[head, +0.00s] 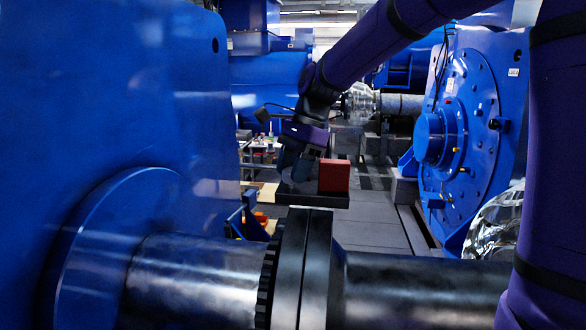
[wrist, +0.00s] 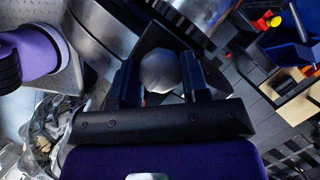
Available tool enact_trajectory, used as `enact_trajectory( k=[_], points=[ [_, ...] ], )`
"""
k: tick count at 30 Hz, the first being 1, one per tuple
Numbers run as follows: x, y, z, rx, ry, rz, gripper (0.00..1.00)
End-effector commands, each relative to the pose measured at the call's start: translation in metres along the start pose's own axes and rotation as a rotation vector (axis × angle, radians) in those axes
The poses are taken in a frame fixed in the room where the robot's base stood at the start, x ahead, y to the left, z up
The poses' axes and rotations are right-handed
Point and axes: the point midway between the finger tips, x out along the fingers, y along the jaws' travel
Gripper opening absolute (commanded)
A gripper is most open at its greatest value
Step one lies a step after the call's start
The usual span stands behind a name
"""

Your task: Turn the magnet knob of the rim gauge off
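My gripper (head: 292,172) is low over the dark shaft coupling (head: 303,262) in the head view, pointing down beside a red block (head: 334,175) on a flat black plate (head: 312,197). In the wrist view my gripper's two black fingers (wrist: 160,78) stand apart. A rounded grey knob-like part (wrist: 160,70) fills the gap between them, in front of a dark square surface. I cannot tell whether the fingers touch it. Small red-orange slivers show near the fingers. The rim gauge's dial and the knob's marking cannot be made out.
A large blue housing (head: 130,100) fills the left, with the dark shaft (head: 195,270) running out of it. A blue round-faced machine (head: 470,115) stands at the right. Clear wrapping (head: 495,222) lies near it. The grey floor (head: 368,230) beyond the coupling is open.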

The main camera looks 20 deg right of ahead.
Motion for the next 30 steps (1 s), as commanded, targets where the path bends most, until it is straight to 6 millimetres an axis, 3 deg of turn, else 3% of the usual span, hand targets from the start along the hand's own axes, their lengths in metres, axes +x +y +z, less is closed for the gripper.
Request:
enact_trajectory(
  k=[2,14,30],
  points=[
    [-0.0002,-0.0001,0.0000,0.000,0.000,0.000,0.18],
    [-0.0003,-0.0007,0.0008,-0.065,-0.001,0.026,0.18],
    [0.0002,-0.0024,0.0015,-0.481,-0.001,0.199,0.18]
  ],
)
